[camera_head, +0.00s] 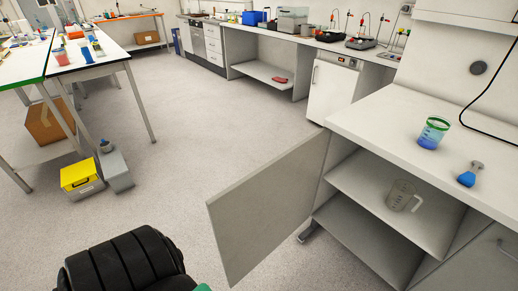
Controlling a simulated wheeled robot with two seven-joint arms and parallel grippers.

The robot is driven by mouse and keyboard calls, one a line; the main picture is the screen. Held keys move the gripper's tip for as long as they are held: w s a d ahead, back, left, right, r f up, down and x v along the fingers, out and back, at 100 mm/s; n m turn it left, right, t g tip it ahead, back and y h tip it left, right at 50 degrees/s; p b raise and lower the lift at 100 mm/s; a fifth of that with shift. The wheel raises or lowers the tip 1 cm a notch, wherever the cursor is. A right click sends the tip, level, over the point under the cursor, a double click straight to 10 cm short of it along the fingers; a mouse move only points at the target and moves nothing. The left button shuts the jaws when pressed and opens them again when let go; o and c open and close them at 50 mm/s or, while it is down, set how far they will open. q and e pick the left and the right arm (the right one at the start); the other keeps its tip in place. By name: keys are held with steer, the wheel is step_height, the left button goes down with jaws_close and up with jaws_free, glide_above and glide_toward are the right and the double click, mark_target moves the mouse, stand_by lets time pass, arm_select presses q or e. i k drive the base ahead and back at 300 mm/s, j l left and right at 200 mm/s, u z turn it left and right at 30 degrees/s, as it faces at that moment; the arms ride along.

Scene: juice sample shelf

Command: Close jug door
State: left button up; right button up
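The jug door (265,205) is a pale flat panel. It stands wide open, swung out from the left side of the cupboard into the floor area. A clear jug (399,195) with a handle on its right stands on the upper shelf (362,185) inside the open cupboard. Neither of my grippers can be made out in the head view. A black ribbed part at the bottom left appears to belong to my own body, and it is apart from the door in the picture.
On the counter (395,115) above stand a green-rimmed beaker (432,134) with blue liquid and a small blue flask (470,175). A yellow box (82,178) stands on the floor by the left table. The floor (190,140) left of the door is clear.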

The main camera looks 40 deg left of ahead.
mark_target(251, 217)
steer(key=k+j+z, duration=0.15)
steer(key=j, duration=0.4)
steer(key=k+j+z, duration=0.15)
steer(key=k+j, duration=0.25)
steer(key=k+j+z, duration=0.2)
steer(key=k+j, duration=0.15)
steer(key=j, duration=0.2)
steer(key=i+j, duration=0.15)
steer(key=j, duration=0.25)
steer(key=i+j+z, duration=0.1)
steer(key=j, duration=0.3)
steer(key=i+j, duration=0.2)
steer(key=j, duration=0.25)
steer(key=i+j+z, duration=0.15)
steer(key=j, duration=0.25)
steer(key=i, duration=0.1)
